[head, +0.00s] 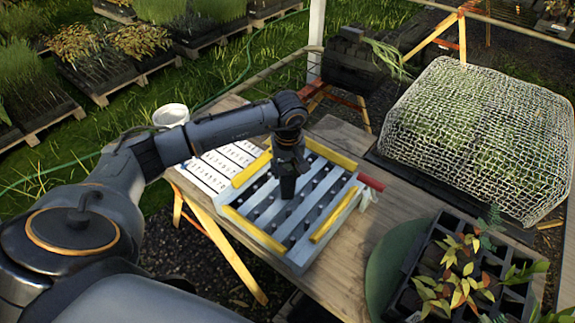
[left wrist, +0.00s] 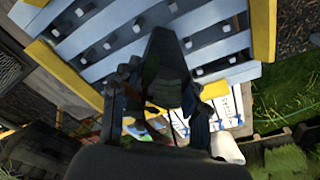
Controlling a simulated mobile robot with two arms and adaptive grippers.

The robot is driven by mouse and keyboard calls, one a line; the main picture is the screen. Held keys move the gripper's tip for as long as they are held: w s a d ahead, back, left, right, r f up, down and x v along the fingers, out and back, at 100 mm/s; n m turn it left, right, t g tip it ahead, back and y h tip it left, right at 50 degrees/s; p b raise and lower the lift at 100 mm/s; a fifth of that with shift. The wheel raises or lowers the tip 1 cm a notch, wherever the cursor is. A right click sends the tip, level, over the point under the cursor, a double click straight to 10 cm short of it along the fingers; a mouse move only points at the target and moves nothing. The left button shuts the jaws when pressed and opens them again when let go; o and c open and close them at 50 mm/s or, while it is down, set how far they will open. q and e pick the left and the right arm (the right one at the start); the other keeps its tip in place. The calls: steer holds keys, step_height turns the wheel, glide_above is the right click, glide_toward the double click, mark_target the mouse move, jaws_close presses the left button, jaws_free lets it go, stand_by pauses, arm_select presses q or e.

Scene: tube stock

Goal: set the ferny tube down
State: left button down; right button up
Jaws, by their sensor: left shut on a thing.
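My left gripper (head: 289,168) points down over the grey slatted rack (head: 297,262) with yellow edge strips. It is shut on a dark tube (head: 288,188), whose lower end is at or just above the slats; I cannot tell if it touches. In the left wrist view the dark tube (left wrist: 166,72) sits between the fingers, with the pale slats behind it. Its foliage is mostly hidden by the gripper, so I cannot make out fern fronds. My right gripper is not in view.
A black crate (head: 398,300) of leafy seedlings stands at the table's right front, beside a dark green round thing (head: 388,262). A mesh-covered frame (head: 480,130) is at the right back. A white printed sheet (head: 205,172) lies left of the rack. Bare wooden tabletop (head: 400,195) shows to the right.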

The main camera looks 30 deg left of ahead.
arm_select(q)
steer(key=shift+f+b, duration=0.2)
steer(key=shift+b, duration=0.1)
steer(key=c, duration=0.7)
jaws_free()
steer(key=shift+r, duration=0.1)
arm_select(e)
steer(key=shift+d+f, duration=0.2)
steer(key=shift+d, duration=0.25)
arm_select(q)
steer(key=shift+r+p, duration=0.2)
steer(key=shift+p, duration=0.1)
steer(key=shift+d+r, duration=0.1)
steer(key=shift+r, duration=0.15)
steer(key=r+b, duration=0.1)
steer(key=r, duration=0.2)
steer(key=r+b, duration=0.1)
steer(key=r, duration=0.3)
steer(key=s+d+r+b, duration=0.1)
steer(key=r, duration=0.3)
steer(key=shift+s+r, duration=0.1)
steer(key=shift+r, duration=0.05)
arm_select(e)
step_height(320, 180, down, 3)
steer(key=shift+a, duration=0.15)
